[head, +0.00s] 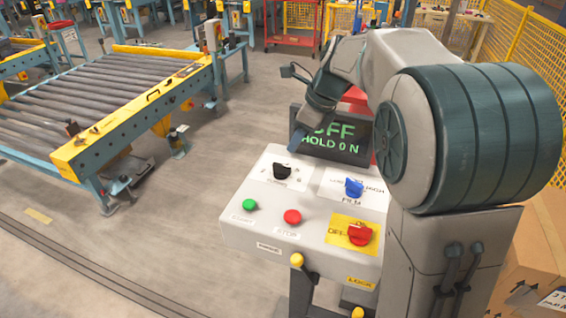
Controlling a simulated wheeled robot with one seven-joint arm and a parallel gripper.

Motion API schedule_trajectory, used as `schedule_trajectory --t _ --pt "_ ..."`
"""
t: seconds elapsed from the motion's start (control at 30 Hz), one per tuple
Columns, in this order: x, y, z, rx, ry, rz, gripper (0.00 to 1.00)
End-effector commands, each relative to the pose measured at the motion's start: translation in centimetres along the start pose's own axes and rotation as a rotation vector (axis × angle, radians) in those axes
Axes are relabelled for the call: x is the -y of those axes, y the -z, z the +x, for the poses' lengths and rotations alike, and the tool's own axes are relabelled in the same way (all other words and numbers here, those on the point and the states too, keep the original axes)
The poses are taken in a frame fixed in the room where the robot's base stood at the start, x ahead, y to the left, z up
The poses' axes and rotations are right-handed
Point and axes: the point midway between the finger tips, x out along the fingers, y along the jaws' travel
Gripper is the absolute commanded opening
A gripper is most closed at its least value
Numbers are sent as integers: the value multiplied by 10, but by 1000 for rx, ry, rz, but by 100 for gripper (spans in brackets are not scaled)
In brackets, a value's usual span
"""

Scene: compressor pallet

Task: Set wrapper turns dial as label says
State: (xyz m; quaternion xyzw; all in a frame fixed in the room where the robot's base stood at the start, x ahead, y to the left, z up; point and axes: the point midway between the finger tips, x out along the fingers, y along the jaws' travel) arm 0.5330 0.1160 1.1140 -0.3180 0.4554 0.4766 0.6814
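A grey control box carries the dials. A black dial (281,171) sits on a white plate at its upper left; the small print around it is too small to read surely. A blue dial (353,188) marked FILM is to its right, and a red dial (359,234) on a yellow plate is below that. A cardboard box (540,240) at the right edge bears a white label (556,301), cut off by the frame. My gripper (297,139) hangs above and behind the black dial, apart from it. Its fingers are mostly hidden, so its opening is unclear.
A dark screen (344,130) behind the panel shows "OFF" and "HOLD 0 N", partly covered by my arm. A green button (249,205) and a red button (292,217) sit at the panel's front left. A roller conveyor (110,95) stands left, with open floor between.

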Motion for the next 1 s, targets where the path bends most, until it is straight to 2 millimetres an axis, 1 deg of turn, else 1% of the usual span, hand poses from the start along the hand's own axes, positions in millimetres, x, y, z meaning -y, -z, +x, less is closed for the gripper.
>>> schedule_trajectory --t 0.03,0.2,0.3,0.4,0.5,0.6,0.87,0.9,0.97,1.0 --pt "-1 0 13 -3 -5 0 35" --pt "-1 0 49 -2 -4 0 35" --pt "-1 1 68 -3 -4 -2 35" --pt "-1 0 81 -2 -3 -2 35" --pt "-1 0 90 -1 -1 -2 35" --pt "-1 0 95 0 -1 -2 35" --pt "0 0 96 0 0 -3 35" --pt "0 0 96 0 0 -2 33" --pt "0 0 96 0 0 -3 16" --pt "0 0 96 0 0 -2 5"
